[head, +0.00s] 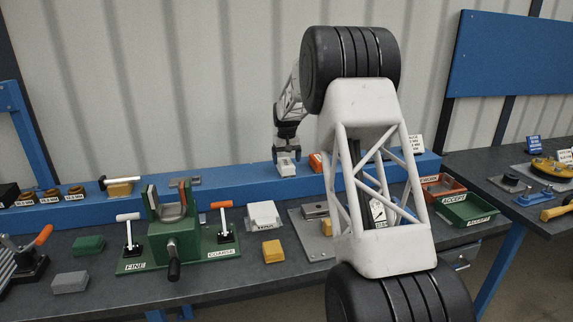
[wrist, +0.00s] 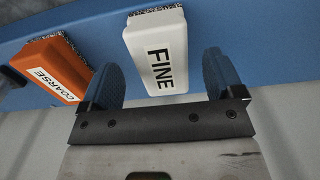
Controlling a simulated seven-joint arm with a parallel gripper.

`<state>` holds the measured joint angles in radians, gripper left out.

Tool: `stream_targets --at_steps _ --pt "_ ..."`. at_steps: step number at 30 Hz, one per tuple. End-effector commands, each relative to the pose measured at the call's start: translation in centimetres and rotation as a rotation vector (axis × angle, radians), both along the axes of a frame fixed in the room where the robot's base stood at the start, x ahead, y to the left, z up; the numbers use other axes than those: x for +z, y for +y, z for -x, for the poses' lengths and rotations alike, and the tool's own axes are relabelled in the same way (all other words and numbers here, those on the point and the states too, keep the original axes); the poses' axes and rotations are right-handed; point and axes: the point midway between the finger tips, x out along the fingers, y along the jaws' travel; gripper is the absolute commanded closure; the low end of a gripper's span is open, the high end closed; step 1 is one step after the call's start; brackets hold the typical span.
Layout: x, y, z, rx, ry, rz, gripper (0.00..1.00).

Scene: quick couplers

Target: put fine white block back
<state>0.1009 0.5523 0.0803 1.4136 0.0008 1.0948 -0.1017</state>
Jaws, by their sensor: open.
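The white block marked FINE (wrist: 158,55) has a grey gritty underside and appears to sit on the blue shelf. It also shows in the head view (head: 286,168), small, just below my gripper (head: 287,148). In the wrist view my gripper (wrist: 160,78) is open, with one finger on each side of the block's near end. A gap shows between the block and each finger. An orange block marked COARSE (wrist: 57,72) lies to the left in the wrist view, outside the left finger. It also shows in the head view (head: 315,162), right of the white block.
The blue shelf (head: 236,182) runs along the back of the dark bench. A green fixture (head: 175,240) with clamp handles stands in front. A white labelled item (head: 263,214) and yellow block (head: 273,251) lie nearby. Red (head: 440,187) and green (head: 468,209) trays are at right.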

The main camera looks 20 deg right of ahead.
Motion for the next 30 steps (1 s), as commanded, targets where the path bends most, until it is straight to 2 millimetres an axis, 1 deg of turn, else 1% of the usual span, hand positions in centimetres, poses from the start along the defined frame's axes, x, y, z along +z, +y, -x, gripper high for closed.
stream_targets --at_steps 1,9,15,21,30 --pt "0.8 0.0 0.0 0.0 -0.002 0.0 0.13" --pt "5.2 0.0 0.0 0.0 -0.001 0.0 0.13" --pt "7.8 0.0 0.0 0.0 -0.001 0.0 0.13" --pt "9.0 0.0 0.0 0.0 0.001 0.0 0.13" --pt "9.3 0.0 0.0 0.0 0.001 0.0 0.13"
